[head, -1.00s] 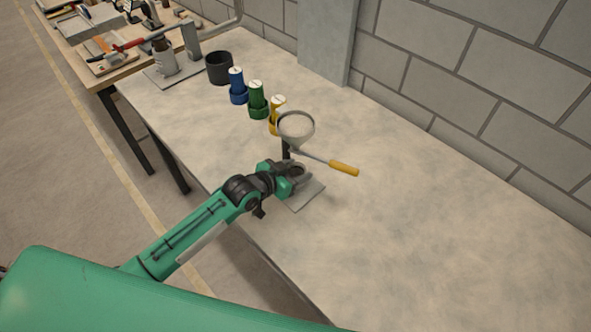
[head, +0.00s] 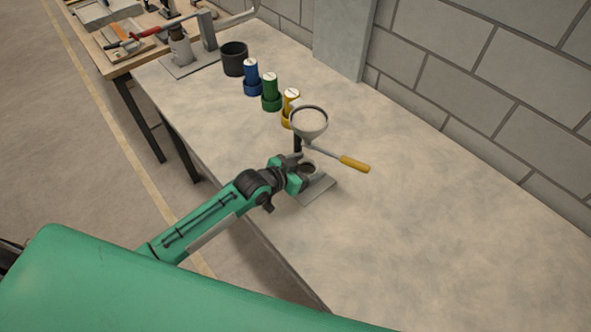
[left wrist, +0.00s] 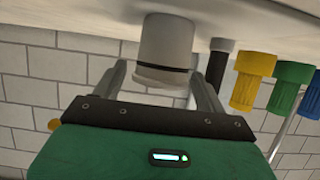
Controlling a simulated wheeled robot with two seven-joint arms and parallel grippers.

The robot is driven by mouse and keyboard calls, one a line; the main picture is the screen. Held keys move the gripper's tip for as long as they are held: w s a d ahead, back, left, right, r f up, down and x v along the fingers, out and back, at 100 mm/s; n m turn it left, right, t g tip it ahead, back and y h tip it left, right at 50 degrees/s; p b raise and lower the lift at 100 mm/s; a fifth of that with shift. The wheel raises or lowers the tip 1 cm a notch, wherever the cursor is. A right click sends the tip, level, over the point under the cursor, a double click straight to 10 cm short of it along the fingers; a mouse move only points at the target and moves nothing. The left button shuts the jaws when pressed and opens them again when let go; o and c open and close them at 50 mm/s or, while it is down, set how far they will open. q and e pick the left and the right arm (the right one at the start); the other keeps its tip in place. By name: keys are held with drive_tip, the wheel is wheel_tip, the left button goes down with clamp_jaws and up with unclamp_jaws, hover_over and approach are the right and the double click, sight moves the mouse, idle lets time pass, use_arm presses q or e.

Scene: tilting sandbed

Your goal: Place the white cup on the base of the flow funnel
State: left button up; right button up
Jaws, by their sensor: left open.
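The white cup (left wrist: 165,48) is between and just beyond my left gripper's fingertips in the left wrist view, which looks upside down. In the head view the cup's dark round opening (head: 307,168) shows at the gripper's tip. My left gripper (head: 301,172) is open, its fingers apart with a gap on both sides of the cup. The flow funnel (head: 310,122) stands just behind, on a dark post. Its flat grey base (head: 319,189) shows beside and below the cup. The cup appears upright on this base, but its foot is hidden in the head view. My right gripper is out of view.
A yellow-handled lever (head: 354,164) sticks out right from the funnel. Yellow (head: 291,97), green (head: 270,90) and blue (head: 251,75) capped bottles and a black pot (head: 234,58) stand behind. The bench (head: 430,220) is clear to the right.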

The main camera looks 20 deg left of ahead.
use_arm(q)
drive_tip(key=b+v, duration=0.2)
drive_tip(key=v, duration=1)
